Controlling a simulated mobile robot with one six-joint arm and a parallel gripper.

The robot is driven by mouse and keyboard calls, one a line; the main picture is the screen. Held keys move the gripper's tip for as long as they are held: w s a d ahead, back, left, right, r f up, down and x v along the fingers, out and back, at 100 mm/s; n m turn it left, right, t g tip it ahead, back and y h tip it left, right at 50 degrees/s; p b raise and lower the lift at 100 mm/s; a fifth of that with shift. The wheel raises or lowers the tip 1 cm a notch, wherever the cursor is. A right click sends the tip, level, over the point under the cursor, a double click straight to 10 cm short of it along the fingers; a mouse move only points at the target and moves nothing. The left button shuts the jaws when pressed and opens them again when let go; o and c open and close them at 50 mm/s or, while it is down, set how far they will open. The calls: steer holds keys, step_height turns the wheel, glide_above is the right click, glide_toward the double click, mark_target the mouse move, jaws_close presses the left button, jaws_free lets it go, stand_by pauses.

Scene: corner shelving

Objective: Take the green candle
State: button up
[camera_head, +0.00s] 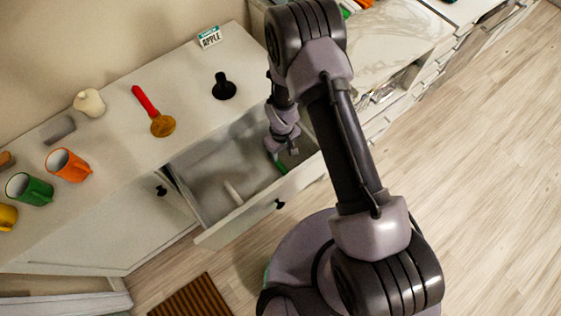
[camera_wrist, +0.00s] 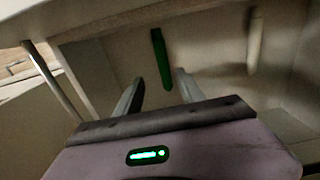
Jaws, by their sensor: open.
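The green candle (camera_head: 281,166) lies in the open drawer (camera_head: 244,213), partly hidden by my gripper in the head view. In the wrist view the green candle (camera_wrist: 161,58) is a thin dark green stick just beyond my fingertips, roughly in line with the gap between them. My gripper (camera_wrist: 156,85) is open and empty, with its two fingers apart. In the head view my gripper (camera_head: 287,155) is at the drawer's right part, close to the candle. I cannot tell whether it touches the candle.
A white candle-like stick (camera_head: 233,193) lies in the drawer left of the green one. Drawer walls surround my gripper. On the counter (camera_head: 120,140) stand mugs, a red-handled brush (camera_head: 150,110), a black object (camera_head: 223,87) and an APPLE box (camera_head: 209,37).

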steer(key=b, duration=0.1)
glide_above(280, 165)
steer(key=f, duration=0.4)
steer(key=shift+w+d+f, duration=0.15)
steer(key=shift+d+f, duration=0.15)
steer(key=f, duration=0.1)
steer(key=f+b, duration=0.1)
steer(key=f, duration=0.1)
steer(key=f+b, duration=0.1)
steer(key=f, duration=0.1)
steer(key=shift+a+f, duration=0.1)
steer(key=shift+a, duration=0.25)
jaws_close()
